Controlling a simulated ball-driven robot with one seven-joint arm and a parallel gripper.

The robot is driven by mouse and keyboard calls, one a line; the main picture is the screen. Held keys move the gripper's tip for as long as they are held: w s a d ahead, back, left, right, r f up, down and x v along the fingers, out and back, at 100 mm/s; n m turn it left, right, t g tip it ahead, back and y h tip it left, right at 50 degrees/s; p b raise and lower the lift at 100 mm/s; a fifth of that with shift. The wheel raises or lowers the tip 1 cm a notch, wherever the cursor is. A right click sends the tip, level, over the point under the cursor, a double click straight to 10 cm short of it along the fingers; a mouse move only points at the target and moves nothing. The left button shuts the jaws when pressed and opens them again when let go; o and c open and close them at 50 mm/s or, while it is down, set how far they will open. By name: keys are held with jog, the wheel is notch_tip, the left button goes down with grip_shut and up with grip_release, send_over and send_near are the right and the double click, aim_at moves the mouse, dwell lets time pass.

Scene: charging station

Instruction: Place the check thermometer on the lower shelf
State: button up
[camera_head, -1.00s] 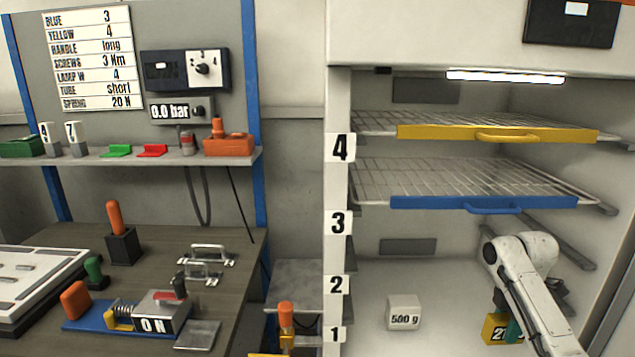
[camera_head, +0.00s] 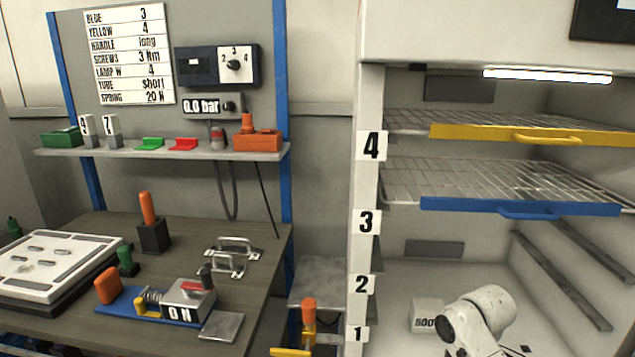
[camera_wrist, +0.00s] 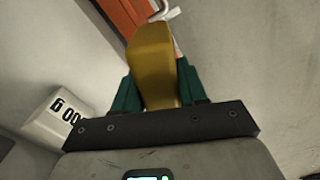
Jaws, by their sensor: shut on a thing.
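The check thermometer, a yellow block (camera_wrist: 155,65), is held between the green fingers of my gripper (camera_wrist: 157,80) in the wrist view. Its display face does not show there. In the head view my gripper and the thermometer are out of sight; only a white part of my arm shows at the bottom, in front of the cabinet floor. The lower shelf is a wire rack with a blue front bar (camera_head: 460,205), at about number 3. The upper shelf has a yellow front bar (camera_head: 490,134), near number 4.
A white 500 g block (camera_head: 426,315) stands on the cabinet floor, partly behind my arm; it also shows in the wrist view (camera_wrist: 50,125). The numbered cabinet post (camera_head: 366,250) is left of it. Empty side rails (camera_head: 565,270) run below the blue shelf. A cluttered workbench (camera_head: 75,225) is at left.

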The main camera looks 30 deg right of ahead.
jog(key=w+a+f+m, duration=0.2)
jog(key=w+a+f, duration=0.1)
jog(key=a, duration=0.7)
jog(key=w+a+f+m, duration=0.2)
jog(key=a, duration=0.8)
jog(key=w+a+f+m, duration=0.2)
jog(key=w+a+f, duration=0.1)
jog(key=a, duration=0.8)
jog(key=shift+w+f, duration=0.3)
jog(key=shift+d, duration=0.1)
